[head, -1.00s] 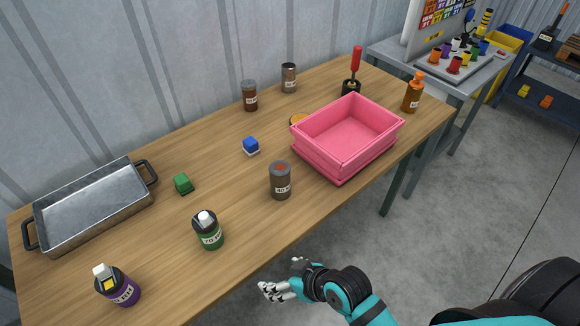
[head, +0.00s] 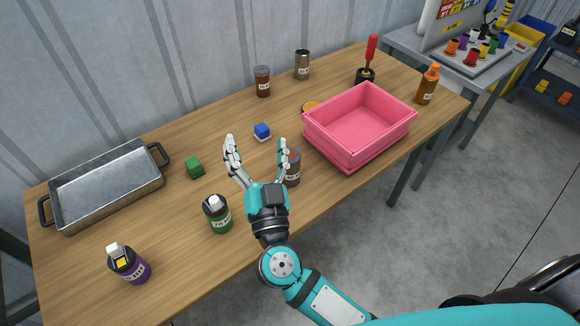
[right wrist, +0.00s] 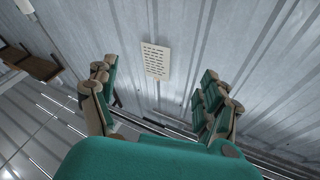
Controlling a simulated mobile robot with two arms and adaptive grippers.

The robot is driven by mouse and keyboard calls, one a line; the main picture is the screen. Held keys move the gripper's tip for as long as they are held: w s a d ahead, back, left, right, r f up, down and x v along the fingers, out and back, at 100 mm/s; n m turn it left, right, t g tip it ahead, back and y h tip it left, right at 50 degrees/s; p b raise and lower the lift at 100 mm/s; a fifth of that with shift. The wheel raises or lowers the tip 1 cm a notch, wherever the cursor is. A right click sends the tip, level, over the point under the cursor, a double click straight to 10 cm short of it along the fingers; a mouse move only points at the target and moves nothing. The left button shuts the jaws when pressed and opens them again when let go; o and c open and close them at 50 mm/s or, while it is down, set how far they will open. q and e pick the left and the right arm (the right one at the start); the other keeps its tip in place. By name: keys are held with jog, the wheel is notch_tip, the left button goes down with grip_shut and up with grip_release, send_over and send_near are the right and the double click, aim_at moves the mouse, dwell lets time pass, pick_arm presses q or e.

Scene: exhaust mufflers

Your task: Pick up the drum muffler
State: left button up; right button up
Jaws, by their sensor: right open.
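Several labelled cylinders stand upright on the table; the labels are too small to read, so I cannot tell for sure which is the drum muffler. A dark grey-brown cylinder (head: 294,170) stands near the table's front edge. A brown one (head: 262,82) and a metallic one (head: 302,65) stand at the back. My right gripper (head: 256,146) is open and empty over the table, fingers pointing away. Its right finger partly hides the dark cylinder; I cannot tell whether they touch. My left gripper is out of view.
A pink bin (head: 355,150) stands right of the gripper. A green bottle (head: 218,214) and a purple bottle (head: 130,264) stand at the front left.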

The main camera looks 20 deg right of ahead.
notch_tip(320, 180, down, 5)
jog(key=d+m+g+h, duration=0.2)
jog(key=g+h, duration=0.2)
jog(key=g, duration=0.1)
jog(key=n+g, duration=0.1)
jog(key=g, duration=0.3)
send_near(290, 158)
jog(key=shift+g, duration=0.3)
jog(key=p+x, duration=0.3)
jog(key=x, duration=0.8)
jog(key=shift+a+f, duration=0.1)
jog(key=shift+f, duration=0.1)
jog(key=shift+w+f, duration=0.15)
jog(key=shift+w, duration=0.1)
jog(key=shift+s+h, duration=0.1)
jog(key=shift+h, duration=0.2)
jog(key=c, duration=1.3)
jog(key=shift+c, duration=0.2)
